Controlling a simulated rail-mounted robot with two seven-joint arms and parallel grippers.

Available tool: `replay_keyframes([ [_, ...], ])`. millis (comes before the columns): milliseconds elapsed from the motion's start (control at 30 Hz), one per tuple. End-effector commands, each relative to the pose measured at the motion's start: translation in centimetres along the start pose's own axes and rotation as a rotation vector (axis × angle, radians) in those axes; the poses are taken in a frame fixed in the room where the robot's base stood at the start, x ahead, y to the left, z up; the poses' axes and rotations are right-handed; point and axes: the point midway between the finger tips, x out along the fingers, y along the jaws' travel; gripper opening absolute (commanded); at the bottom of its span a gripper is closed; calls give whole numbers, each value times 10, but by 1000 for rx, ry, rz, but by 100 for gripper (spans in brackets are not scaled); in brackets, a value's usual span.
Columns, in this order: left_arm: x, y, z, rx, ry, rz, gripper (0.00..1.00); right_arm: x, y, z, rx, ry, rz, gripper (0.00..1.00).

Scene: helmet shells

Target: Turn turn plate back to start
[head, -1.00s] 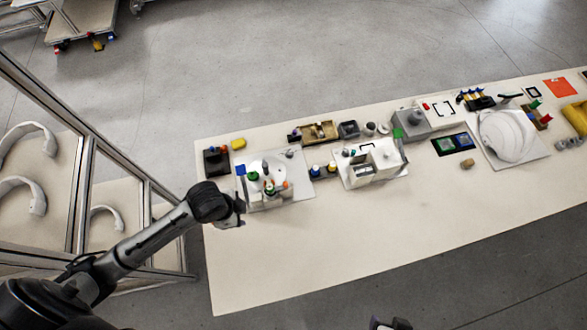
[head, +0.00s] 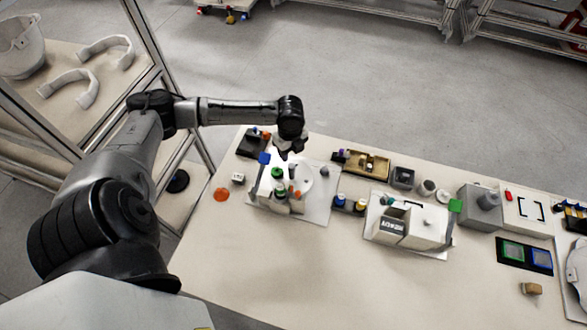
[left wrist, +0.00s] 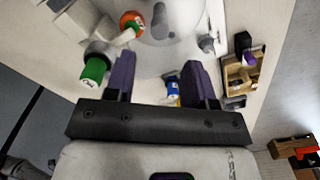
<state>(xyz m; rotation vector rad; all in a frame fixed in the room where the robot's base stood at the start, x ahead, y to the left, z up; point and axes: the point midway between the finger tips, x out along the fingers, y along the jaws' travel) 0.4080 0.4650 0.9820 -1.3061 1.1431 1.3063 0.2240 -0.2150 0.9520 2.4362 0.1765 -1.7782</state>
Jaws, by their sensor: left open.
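The turn plate (head: 306,181) is a pale round disc on a white station board at the near left of the table. In the left wrist view the pale disc (left wrist: 178,18) shows at the top, cut off by the frame edge. My left gripper (head: 285,154) is at the far side of the turn plate, above the board, and looks apart from the disc. In the left wrist view its purple fingers (left wrist: 160,70) are spread with nothing gripped. The arm partly hides the station's far edge. My right gripper is not in view.
Green-capped (head: 278,172) and orange-capped parts (head: 294,193) stand beside the disc. A wooden tray (head: 366,165) and a white boxy station (head: 408,228) stand to the right. An orange piece (head: 221,195) lies to the left. The table front is clear.

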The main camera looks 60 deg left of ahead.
Motion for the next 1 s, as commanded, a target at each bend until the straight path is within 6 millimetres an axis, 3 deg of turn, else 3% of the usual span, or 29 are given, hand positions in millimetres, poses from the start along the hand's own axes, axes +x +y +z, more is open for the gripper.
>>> replay_keyframes([
  [200,45,1,-1,-2,1,4,50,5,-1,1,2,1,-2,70],
  [500,86,1,-1,-1,0,2,50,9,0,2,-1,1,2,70],
  [700,98,1,0,0,-1,0,50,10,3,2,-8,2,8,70],
  [1000,101,1,0,0,-1,0,50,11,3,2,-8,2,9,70],
])
